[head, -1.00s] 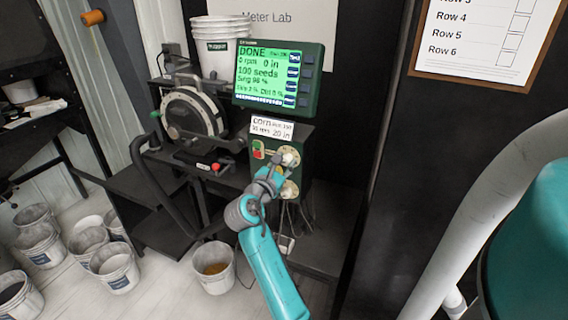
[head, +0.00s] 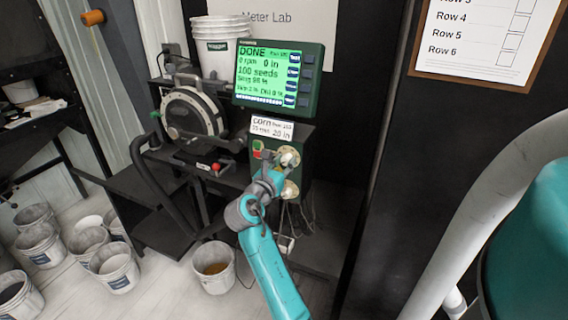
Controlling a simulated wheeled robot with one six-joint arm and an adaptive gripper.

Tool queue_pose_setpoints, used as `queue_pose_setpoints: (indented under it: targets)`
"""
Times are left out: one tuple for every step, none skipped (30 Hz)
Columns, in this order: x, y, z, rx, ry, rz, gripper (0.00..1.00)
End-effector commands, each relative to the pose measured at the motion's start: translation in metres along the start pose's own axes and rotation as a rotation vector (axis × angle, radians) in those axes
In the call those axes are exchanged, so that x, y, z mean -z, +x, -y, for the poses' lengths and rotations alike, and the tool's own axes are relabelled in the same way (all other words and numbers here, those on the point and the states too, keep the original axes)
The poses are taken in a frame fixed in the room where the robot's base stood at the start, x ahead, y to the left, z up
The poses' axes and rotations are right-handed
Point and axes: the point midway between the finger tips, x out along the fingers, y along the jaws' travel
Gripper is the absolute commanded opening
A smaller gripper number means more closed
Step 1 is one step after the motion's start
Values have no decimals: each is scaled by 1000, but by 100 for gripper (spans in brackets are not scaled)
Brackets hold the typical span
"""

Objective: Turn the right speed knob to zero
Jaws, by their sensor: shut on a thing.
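A green control box (head: 262,172) on the stand carries two round pale dials, one above the other in this view. The upper dial's knob (head: 289,156) is partly covered by my gripper (head: 283,162). The lower dial (head: 290,189) shows just right of my wrist. My gripper is shut on the upper knob, reaching up to it from below. The fingers are small and the knob's pointer and scale cannot be read. The green screen (head: 270,75) above reads DONE, 0 rpm, 0 in, 100 seeds.
A red and green switch (head: 257,149) sits left of the upper dial. A label card (head: 271,127) stands above it. The seed meter disc (head: 193,114) is at the left, with a black hose (head: 157,185) below. A bucket of seed (head: 214,268) and several other buckets stand on the floor.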

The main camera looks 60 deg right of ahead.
Motion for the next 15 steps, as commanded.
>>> queue_pose_setpoints:
  targets:
    - [1, 0, 0, -1, -2, -2, 0]
    - [1, 0, 0, -1, -2, -2, 0]
    - [1, 0, 0, -1, -1, -2, 38]
    - [1, 0, 0, -1, -1, -2, 46]
    - [1, 0, 0, -1, -1, -2, 53]
    - [1, 0, 0, 0, -1, -2, 59]
    - [1, 0, 0, 0, -1, -1, 59]
    - [1, 0, 0, 0, -1, -1, 59]
    - [1, 0, 0, 0, 0, -1, 59]
    - [1, 0, 0, 0, 0, -1, 59]
    - [1, 0, 0, 0, 0, -1, 59]
    - [0, 0, 0, 0, 0, -1, 59]
    - [0, 0, 0, 0, 0, -1, 59]
    - [0, 0, 0, 0, 0, -1, 59]
    - [0, -1, 0, 0, 0, 0, 59]
